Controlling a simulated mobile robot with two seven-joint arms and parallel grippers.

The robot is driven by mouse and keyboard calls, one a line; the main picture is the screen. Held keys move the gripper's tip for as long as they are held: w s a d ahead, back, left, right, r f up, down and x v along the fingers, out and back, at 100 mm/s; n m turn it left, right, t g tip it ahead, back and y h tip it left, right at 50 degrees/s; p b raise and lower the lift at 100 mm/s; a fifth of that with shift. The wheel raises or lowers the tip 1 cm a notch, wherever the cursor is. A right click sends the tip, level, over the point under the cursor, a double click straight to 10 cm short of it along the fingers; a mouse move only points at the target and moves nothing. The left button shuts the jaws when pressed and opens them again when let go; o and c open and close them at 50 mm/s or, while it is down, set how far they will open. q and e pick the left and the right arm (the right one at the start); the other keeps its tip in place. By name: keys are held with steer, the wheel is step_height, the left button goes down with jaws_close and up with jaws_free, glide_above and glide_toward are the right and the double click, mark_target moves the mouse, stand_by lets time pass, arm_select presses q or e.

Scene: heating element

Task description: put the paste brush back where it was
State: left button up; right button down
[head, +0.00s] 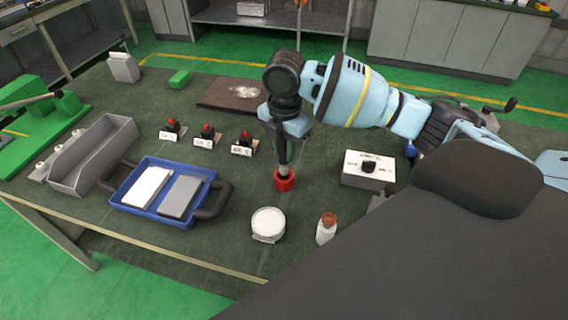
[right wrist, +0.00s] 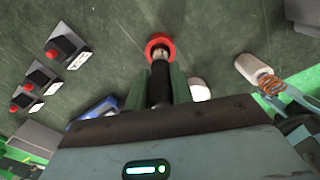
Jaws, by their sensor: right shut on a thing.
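My right gripper (head: 283,158) points down over the middle of the dark green table. It is shut on the paste brush, whose dark handle (right wrist: 160,88) shows between the two fingers in the right wrist view. A red round holder (head: 284,181) stands on the table directly below the gripper. In the right wrist view the holder looks like a red ring (right wrist: 160,45), and the brush's lower end lines up with its opening. I cannot tell how deep the brush tip sits in it. My left gripper is not in view.
A white round jar (head: 268,224) and a small bottle with a copper-coloured top (head: 326,229) stand in front. A white knob box (head: 369,168) is to the right. Three red-button switches (head: 207,135) and a blue tray (head: 147,206) with two slabs lie left.

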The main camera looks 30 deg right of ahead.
mark_target(284, 163)
steer(key=shift+f, duration=2.45)
steer(key=shift+f, duration=0.15)
steer(key=c, duration=1.2)
jaws_free()
step_height(284, 163, up, 12)
steer(key=shift+r, duration=0.15)
